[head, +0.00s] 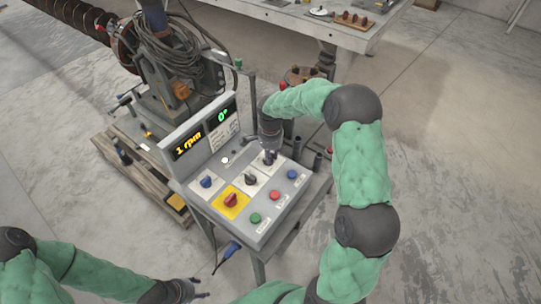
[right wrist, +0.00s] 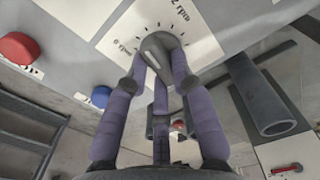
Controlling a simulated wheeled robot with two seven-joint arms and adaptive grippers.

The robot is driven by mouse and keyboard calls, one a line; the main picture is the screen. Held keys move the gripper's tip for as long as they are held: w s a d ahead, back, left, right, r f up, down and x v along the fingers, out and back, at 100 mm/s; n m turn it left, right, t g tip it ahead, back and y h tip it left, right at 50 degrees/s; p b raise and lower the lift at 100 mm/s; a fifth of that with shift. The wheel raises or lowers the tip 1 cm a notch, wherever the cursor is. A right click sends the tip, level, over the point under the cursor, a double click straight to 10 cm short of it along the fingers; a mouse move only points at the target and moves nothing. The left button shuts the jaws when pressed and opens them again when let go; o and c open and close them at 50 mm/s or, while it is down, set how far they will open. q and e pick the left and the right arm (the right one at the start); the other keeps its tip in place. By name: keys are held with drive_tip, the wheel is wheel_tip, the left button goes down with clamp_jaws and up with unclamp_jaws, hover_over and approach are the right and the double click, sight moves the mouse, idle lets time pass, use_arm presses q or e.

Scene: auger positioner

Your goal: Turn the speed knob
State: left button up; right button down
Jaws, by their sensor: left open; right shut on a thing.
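The control panel (head: 262,230) stands in the middle of the head view, with a display (head: 188,142) reading 1 rpm and another (head: 222,116) reading 0°. A dark knob on a white plate with a dial scale shows in the right wrist view (right wrist: 160,43); I take it as the speed knob, its label being only partly readable. My right gripper (head: 268,155) reaches down to it at the panel's back right, and its fingers are shut around the knob. My left gripper (head: 194,290) is open and empty at the bottom edge, away from the panel.
Green (head: 255,218), red (head: 275,195) and blue (head: 292,174) buttons line the front. Machinery with coiled cables (head: 185,55) stands behind. Floor at right is clear.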

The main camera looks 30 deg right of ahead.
drive_tip(key=c, duration=1)
unclamp_jaws()
drive_tip(key=shift+c, duration=0.2)
wheel_tip(320, 180, up, 12)
